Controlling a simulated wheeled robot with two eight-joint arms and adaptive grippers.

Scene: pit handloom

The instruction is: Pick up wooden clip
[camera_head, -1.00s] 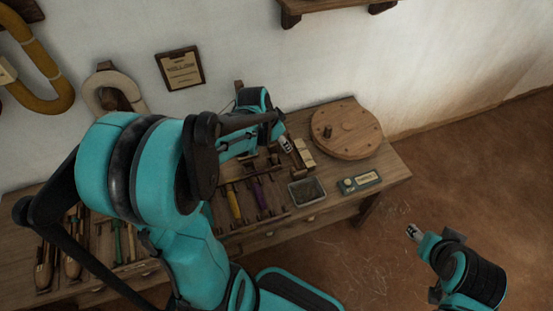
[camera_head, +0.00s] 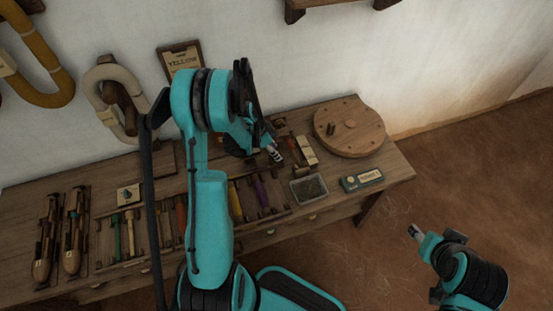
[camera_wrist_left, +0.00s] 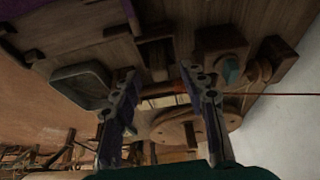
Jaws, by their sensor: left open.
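My left gripper (camera_head: 275,155) is over the back right part of the workbench, left of a pale wooden piece (camera_head: 307,150). In the left wrist view its two fingers (camera_wrist_left: 160,78) are apart with nothing gripped between them. Small wooden pieces lie beneath and beyond the fingers, including a brown wooden block (camera_wrist_left: 155,55). I cannot tell for sure which of these is the wooden clip; my arm hides part of the bench. My right gripper (camera_head: 415,232) is off the bench at the right, over the floor, and its jaws are too small to read.
A round wooden board (camera_head: 350,125) lies right of the left gripper. A grey tray (camera_head: 309,189) and a labelled box (camera_head: 362,180) are at the bench's front right.

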